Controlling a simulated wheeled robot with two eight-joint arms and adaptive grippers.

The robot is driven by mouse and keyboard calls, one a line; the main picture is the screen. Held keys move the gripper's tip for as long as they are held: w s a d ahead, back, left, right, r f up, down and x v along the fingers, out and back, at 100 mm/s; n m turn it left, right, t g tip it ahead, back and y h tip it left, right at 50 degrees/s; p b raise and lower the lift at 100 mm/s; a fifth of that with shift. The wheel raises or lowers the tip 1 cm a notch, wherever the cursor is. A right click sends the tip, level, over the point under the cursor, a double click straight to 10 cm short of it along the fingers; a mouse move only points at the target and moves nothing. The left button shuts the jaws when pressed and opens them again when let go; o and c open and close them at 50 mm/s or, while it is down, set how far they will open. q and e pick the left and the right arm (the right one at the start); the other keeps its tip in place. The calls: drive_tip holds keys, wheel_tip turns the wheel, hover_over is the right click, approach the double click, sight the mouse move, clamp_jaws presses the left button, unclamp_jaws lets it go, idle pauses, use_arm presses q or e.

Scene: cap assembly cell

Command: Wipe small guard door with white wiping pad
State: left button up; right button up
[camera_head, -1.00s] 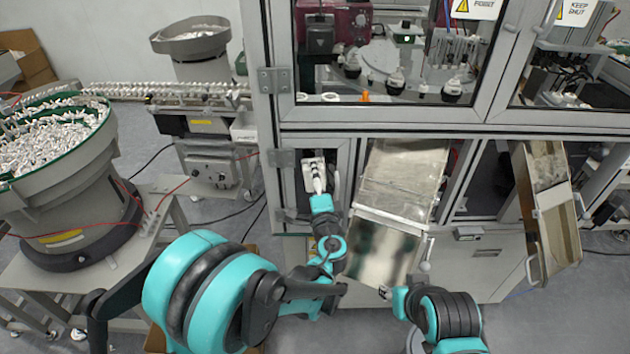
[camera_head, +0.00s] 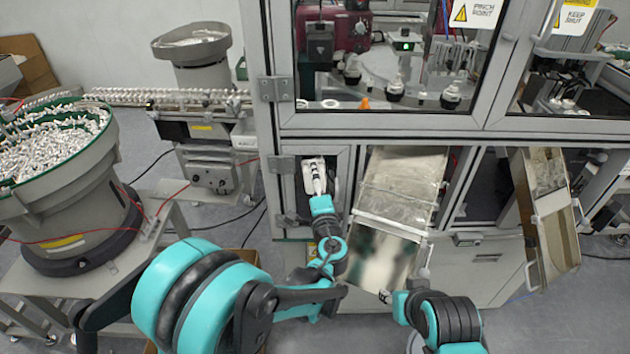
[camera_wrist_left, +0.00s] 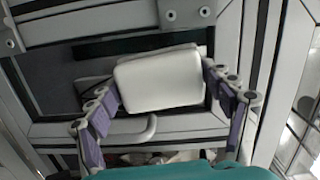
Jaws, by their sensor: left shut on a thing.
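The small guard door (camera_head: 287,192) is a narrow grey-framed door with a dark panel, low on the machine's left front. In the left wrist view its panel (camera_wrist_left: 62,78) and a light handle (camera_wrist_left: 135,136) show. The white wiping pad (camera_wrist_left: 160,80) is a rounded block lying over the panel; I cannot tell whether it touches. It looks small in the head view (camera_head: 312,167). My left gripper (camera_head: 316,185) is shut on the pad, with its purple-padded fingers (camera_wrist_left: 165,105) at either side. My right gripper (camera_head: 385,296) is beside the metal chute; its jaw state is unclear.
A shiny metal chute (camera_head: 400,190) stands just right of the small door. Another chute (camera_head: 550,205) is at the far right. Upper guard doors (camera_head: 395,122) are above. A bowl of white parts (camera_head: 60,150) stands on a bench at the left.

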use_arm(q)
wheel_tip(320, 180, down, 6)
drive_tip(key=b, duration=0.4)
drive_tip(key=shift+b, duration=0.4)
wheel_tip(320, 180, down, 2)
idle(0.6)
drive_tip(key=s, duration=0.9)
idle(0.4)
